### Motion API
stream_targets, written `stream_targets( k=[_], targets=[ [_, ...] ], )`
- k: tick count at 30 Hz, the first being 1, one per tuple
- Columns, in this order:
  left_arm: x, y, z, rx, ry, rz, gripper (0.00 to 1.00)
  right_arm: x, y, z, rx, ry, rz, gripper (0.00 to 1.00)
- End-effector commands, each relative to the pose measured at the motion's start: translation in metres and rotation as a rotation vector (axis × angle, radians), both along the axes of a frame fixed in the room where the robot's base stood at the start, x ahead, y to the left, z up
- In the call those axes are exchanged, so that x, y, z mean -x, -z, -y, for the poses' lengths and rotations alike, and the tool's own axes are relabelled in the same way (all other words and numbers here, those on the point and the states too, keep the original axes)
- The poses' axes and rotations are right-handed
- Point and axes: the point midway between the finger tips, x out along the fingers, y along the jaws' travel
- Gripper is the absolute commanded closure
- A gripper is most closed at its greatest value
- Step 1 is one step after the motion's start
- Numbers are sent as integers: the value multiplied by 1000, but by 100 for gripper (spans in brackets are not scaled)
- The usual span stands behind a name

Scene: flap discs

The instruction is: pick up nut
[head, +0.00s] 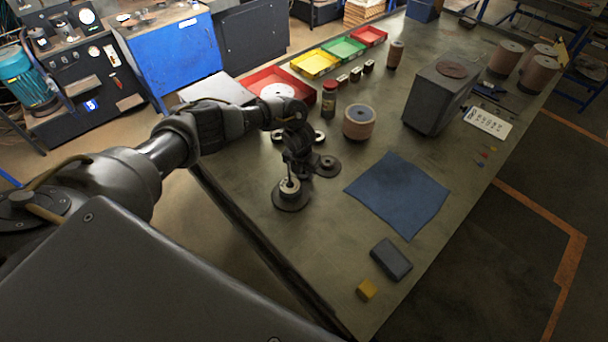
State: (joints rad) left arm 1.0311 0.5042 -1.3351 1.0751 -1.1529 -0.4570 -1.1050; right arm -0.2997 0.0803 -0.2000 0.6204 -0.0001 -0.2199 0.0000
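My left gripper (291,172) reaches in from the left and points down over a dark flap disc (291,202) near the table's left edge. A small pale ring-shaped piece, which may be the nut (290,187), sits at the middle of this disc, right under the fingertips. I cannot tell whether the fingers touch it, or whether they are open or shut. A second dark disc (327,166) lies just right of the gripper. Small round pieces (319,137) lie behind, partly hidden by my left arm. My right gripper is not in view.
A blue cloth (398,194), a dark box (391,260) and a yellow block (366,290) lie on the table's near part. A brown disc stack (359,122), a bottle (329,97) and a red tray (265,80) stand behind. A large grey box (436,100) stands right.

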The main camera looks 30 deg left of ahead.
Motion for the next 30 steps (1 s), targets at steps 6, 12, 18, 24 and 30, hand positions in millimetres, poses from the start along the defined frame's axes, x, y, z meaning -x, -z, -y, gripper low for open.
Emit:
stream_targets(
  k=[6,12,18,24,30],
  targets=[
    [0,0,0,0,0,1,82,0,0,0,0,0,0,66],
    [-2,-8,0,3,0,4,82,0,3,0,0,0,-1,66],
    [-2,-44,0,1,2,6,82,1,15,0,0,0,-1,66],
    [-2,-82,0,-1,2,5,82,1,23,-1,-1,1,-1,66],
    [-1,-99,0,0,0,2,82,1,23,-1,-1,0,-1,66]
  ],
)
